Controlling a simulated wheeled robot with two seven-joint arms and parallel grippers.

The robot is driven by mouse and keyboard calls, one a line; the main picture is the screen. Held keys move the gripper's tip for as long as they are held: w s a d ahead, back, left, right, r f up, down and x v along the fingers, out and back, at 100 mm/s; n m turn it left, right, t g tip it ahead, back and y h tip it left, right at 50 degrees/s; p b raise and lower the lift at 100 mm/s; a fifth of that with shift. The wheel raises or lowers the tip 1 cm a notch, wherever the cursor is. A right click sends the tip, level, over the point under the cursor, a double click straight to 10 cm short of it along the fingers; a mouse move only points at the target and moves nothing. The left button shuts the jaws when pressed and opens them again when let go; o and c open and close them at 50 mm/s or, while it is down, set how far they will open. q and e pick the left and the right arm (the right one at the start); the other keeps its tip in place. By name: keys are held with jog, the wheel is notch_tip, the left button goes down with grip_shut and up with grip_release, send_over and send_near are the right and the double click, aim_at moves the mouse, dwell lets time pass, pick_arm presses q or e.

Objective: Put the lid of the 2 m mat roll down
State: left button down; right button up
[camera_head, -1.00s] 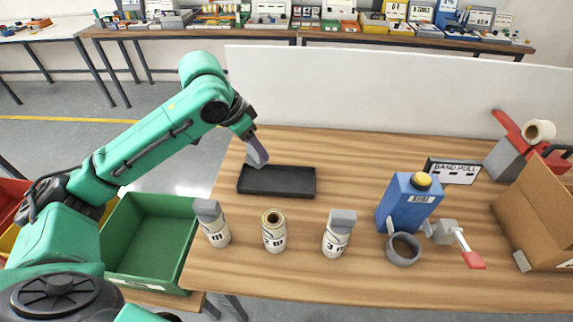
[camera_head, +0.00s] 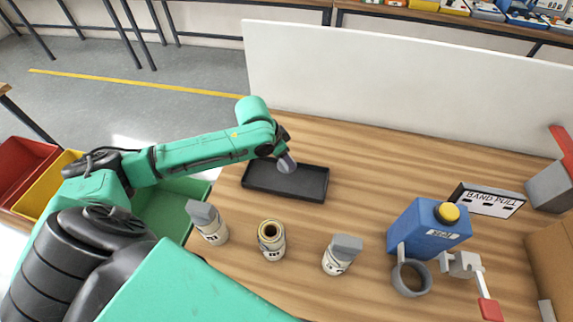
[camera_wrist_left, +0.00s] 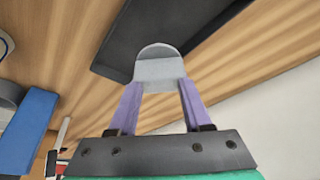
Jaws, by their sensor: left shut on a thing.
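The middle mat roll (camera_head: 272,243) stands upright on the table with its top uncovered and its round core showing. My left gripper (camera_head: 284,157) is shut on a grey lid (camera_head: 288,165) at the black tray's near-middle part. In the left wrist view the purple fingers (camera_wrist_left: 160,88) grip the lid (camera_wrist_left: 160,68) from both sides, and the tray (camera_wrist_left: 118,42) lies behind it. I cannot tell whether the lid touches the tray. The black tray (camera_head: 311,192) lies flat behind the rolls. My right gripper is out of view.
Two lidded rolls stand on either side, one at left (camera_head: 213,232) and one at right (camera_head: 338,264). A blue container (camera_head: 428,238) with a yellow cap, a grey ring (camera_head: 409,292) and a "BAND PULL" sign (camera_head: 488,200) stand further right. A white panel (camera_head: 400,80) bounds the back.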

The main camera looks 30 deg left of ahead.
aim_at(284, 165)
pick_arm(q)
jog(key=f, duration=0.3)
jog(key=shift+s+f, duration=0.3)
jog(key=shift+f, duration=0.1)
jog(key=shift+w+f, duration=0.1)
jog(key=shift+c, duration=1.7)
grip_release()
jog(key=v, duration=1.2)
